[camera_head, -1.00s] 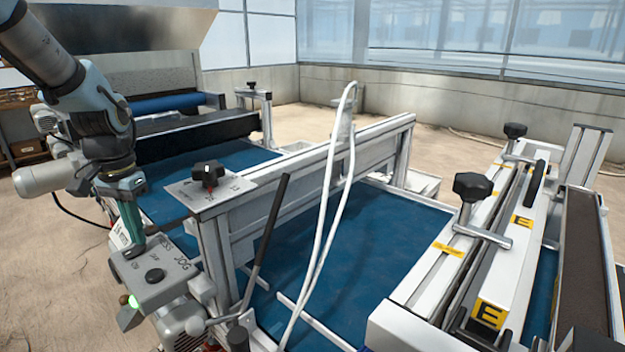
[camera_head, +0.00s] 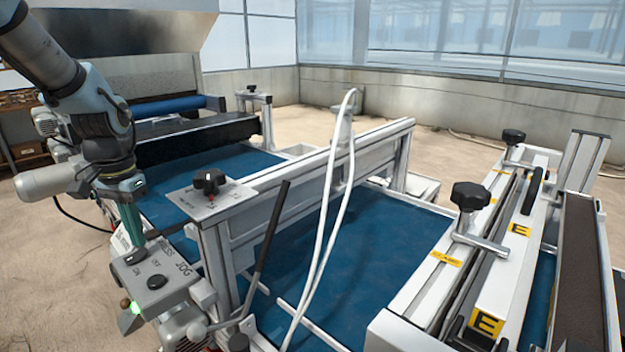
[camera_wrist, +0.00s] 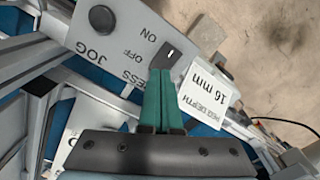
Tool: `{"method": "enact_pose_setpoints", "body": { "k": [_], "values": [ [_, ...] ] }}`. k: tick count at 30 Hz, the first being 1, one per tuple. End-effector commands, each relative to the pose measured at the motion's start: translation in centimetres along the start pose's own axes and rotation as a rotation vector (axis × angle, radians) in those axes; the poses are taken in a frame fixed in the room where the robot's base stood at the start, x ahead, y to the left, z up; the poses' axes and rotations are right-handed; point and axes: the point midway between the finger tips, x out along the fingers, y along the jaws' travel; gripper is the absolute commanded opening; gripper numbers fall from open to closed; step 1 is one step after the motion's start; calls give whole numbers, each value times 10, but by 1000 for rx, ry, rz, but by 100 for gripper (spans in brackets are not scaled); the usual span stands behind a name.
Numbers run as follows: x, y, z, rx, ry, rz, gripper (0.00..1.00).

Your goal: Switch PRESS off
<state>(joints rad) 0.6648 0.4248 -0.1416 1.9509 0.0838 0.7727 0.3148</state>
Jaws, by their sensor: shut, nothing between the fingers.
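The grey control box (camera_head: 178,288) carries the words PRESS and JOG and sits at the lower left in the head view. The PRESS switch (camera_wrist: 171,51) is a dark part with a white mark, beside the words ON and OFF in the wrist view. I cannot tell its setting. My gripper (camera_head: 134,245) is shut and empty, pointing down at the box. In the wrist view its green fingertips (camera_wrist: 162,74) are at the near edge of the switch, partly covering it. Contact is unclear.
A round black JOG button (camera_wrist: 102,19) is beside the switch. A lit green lamp (camera_head: 136,308) is on the box's front left. A white "16 mm" label (camera_wrist: 209,91) lies close right of the fingers. A black knob (camera_head: 208,181) and lever (camera_head: 265,246) stand nearby.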

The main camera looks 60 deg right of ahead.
Motion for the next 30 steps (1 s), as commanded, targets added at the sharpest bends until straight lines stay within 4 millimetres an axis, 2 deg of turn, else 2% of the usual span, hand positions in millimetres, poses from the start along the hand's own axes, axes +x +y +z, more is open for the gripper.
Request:
{"method": "enact_pose_setpoints", "body": {
  "k": [1, 18, 30],
  "values": [
    [-8, 0, 0, 0, 1, 0, 0],
    [-51, 0, 0, 0, 1, 0, 0],
    [-52, 0, 0, 0, 1, 0, 0]
  ]
}}
